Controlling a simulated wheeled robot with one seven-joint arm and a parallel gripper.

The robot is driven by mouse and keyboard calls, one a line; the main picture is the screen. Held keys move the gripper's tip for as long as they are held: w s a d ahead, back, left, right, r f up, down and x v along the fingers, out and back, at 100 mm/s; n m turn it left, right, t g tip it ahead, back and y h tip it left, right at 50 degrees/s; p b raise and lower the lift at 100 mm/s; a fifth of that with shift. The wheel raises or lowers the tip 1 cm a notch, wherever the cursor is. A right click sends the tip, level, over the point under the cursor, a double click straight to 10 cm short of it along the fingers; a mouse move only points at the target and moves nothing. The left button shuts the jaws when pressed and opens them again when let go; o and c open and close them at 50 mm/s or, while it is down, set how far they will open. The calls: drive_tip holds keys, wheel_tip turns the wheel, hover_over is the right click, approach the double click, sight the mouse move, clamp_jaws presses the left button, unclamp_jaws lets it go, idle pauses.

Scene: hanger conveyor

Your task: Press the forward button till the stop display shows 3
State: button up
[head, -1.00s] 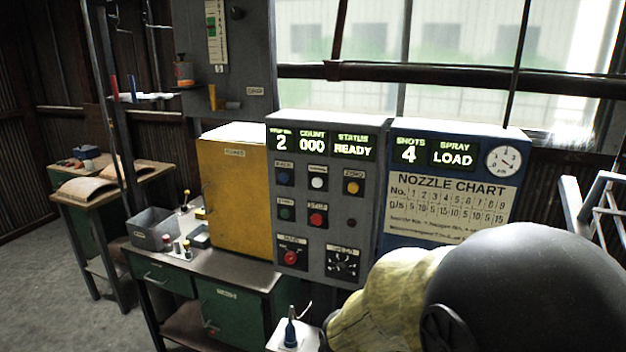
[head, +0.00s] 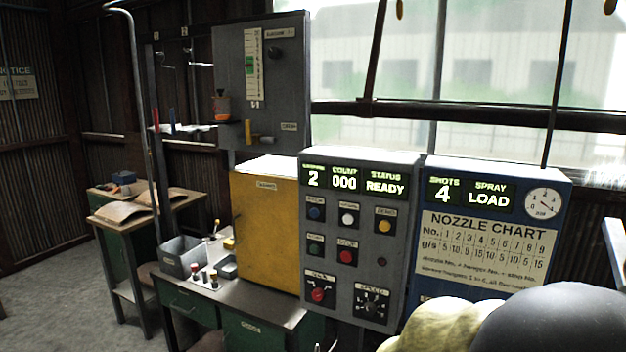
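The grey control panel (head: 400,235) stands in the middle of the head view. Its leftmost display (head: 313,179), with a label too small to read surely, shows 2. My gripper is not in view. Yellow and dark grey rounded parts, likely my arm, fill the bottom right corner.
A blue spray box (head: 560,205) stands to the right, a yellow cabinet (head: 262,235) to the left.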

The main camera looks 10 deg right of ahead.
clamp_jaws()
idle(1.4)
